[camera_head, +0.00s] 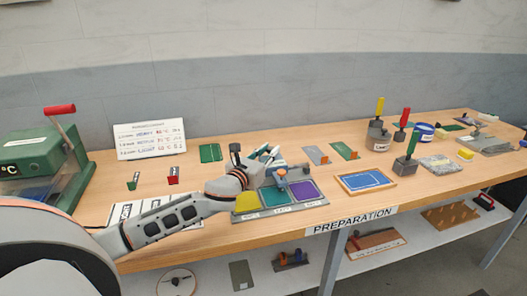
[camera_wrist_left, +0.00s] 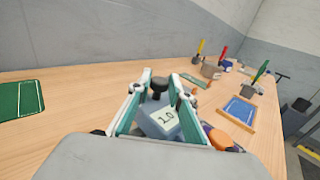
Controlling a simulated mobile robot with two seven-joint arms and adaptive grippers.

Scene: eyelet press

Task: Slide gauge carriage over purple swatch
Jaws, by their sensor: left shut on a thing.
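The swatch board (camera_head: 283,209) lies near the table's front edge with a yellow swatch (camera_head: 246,202) at left, a green swatch (camera_head: 274,198) in the middle and a purple swatch (camera_head: 305,191) at right. My left gripper (camera_head: 268,155) is above the board's back side, and it also shows in the left wrist view (camera_wrist_left: 162,103). Its teal-lined fingers are shut on the blue-grey gauge carriage (camera_wrist_left: 164,121), a block marked "1.0". An orange knob (camera_head: 282,172) stands behind the green swatch, left of the purple one. The carriage is partly hidden by my gripper. My right gripper is not in view.
A blue framed panel (camera_head: 365,181) lies right of the board. Stamps with yellow, red and green handles (camera_head: 411,145) stand farther right. A green press (camera_head: 45,160) with a red handle is at far left. A white sign (camera_head: 149,139) stands at the back.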

